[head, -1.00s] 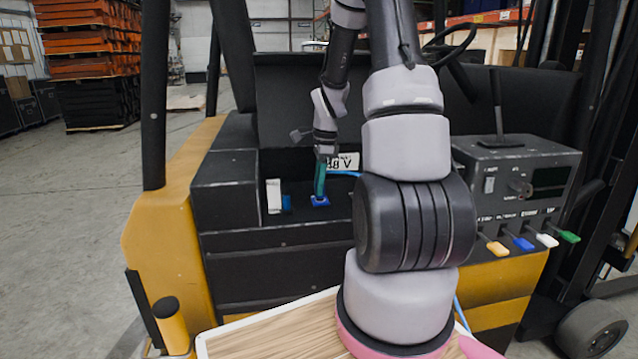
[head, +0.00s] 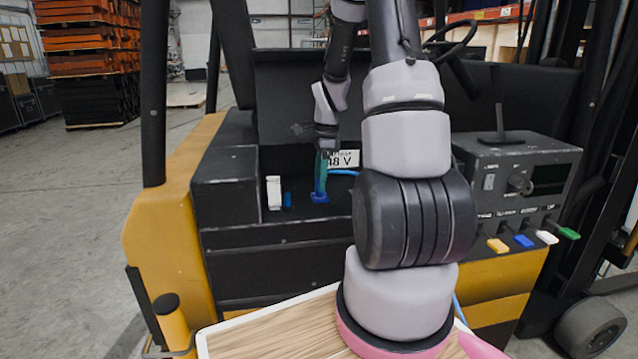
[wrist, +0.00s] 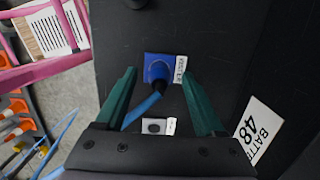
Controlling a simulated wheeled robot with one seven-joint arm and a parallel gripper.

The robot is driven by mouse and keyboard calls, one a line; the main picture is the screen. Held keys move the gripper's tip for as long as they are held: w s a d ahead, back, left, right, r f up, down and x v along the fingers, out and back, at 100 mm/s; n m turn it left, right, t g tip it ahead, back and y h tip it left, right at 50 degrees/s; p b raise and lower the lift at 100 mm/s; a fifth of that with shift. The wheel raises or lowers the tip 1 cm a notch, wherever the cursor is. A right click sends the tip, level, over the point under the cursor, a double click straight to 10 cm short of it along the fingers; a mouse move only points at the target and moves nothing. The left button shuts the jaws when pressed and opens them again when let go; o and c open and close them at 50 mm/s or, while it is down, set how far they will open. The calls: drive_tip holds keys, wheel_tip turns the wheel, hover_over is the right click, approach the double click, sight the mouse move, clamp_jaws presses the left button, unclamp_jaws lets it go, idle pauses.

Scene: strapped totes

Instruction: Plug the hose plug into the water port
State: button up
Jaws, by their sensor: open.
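The blue water port (wrist: 150,60) is a square plate on a dark panel, with a small white label beside it that seems to read WATER. The blue hose plug (wrist: 158,76) stands at the middle of this plate and appears to be in it; how deep it sits I cannot tell. Its blue hose (wrist: 140,110) runs toward the lower left of the wrist view. My gripper (wrist: 158,78) is open, with one green finger on each side of the plug, apart from it. In the head view my gripper (head: 321,178) points down above the blue port (head: 320,198).
A white socket plate (wrist: 157,126) lies near the port, and a "48 V" battery label (head: 342,159) is behind. A white block (head: 274,193) stands left of the port. A control box (head: 520,175) with coloured levers is at right. A dark raised cover rises behind.

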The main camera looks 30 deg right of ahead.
drive_tip(key=r, duration=0.5)
drive_tip(key=d+r, duration=0.1)
drive_tip(key=r, duration=0.2)
drive_tip(key=shift+s+r, duration=0.15)
drive_tip(key=shift+r, duration=0.45)
drive_tip(key=shift+a+r, duration=0.1)
drive_tip(key=shift+r, duration=0.05)
drive_tip(key=s+a+r+n+t, duration=0.3)
drive_tip(key=s+a+r+n, duration=0.4)
drive_tip(key=s+r+n, duration=0.1)
drive_tip(key=s+a+r+n+t, duration=0.3)
drive_tip(key=s+a+r+n, duration=0.4)
drive_tip(key=s+r+n, duration=0.2)
drive_tip(key=shift+s+r+t+y, duration=0.35)
drive_tip(key=shift+s+r, duration=0.2)
drive_tip(key=shift+s, duration=0.65)
